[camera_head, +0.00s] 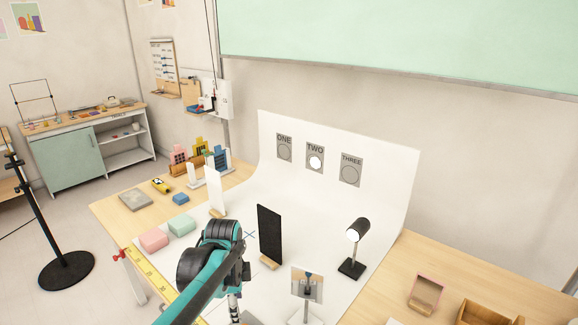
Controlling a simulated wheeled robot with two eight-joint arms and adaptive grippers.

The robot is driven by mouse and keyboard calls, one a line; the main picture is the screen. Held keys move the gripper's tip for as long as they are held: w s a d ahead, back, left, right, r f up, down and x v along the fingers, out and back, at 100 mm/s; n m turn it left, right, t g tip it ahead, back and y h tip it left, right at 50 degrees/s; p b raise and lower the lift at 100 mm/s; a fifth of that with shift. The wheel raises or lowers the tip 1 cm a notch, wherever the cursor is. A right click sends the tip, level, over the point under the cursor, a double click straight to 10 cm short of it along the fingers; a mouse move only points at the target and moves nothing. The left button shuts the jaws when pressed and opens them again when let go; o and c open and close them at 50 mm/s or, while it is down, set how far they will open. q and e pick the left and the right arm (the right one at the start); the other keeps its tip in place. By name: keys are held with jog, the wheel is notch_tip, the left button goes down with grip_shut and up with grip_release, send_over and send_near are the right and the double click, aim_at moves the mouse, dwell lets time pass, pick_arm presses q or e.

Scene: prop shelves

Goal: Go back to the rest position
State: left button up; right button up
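A teal and black arm, which I take to be my left one, reaches in from the bottom edge over the front of the table. My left gripper (236,300) appears to point down at its end, small and dark, partly hidden by the arm. I cannot tell whether its fingers are open or shut, and I see nothing clearly held. My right gripper is out of view.
The table holds a white backdrop (381,150) with targets ONE, TWO and THREE; a bright spot lies on TWO. A black panel (269,236), white panel (215,190), lamp (357,232) and small mirror-like plate (307,284) stand close around the arm. Pink and green blocks (154,239) lie left.

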pick_arm(q)
jog(key=s+a+r+n+t, duration=0.1)
jog(key=s+n+t, duration=0.5)
jog(key=s+n, duration=0.9)
jog(key=shift+s+a+r+n+t, duration=0.2)
jog(key=shift+s+a+n+t, duration=0.15)
jog(key=shift+a+n, duration=0.3)
dwell(1.6)
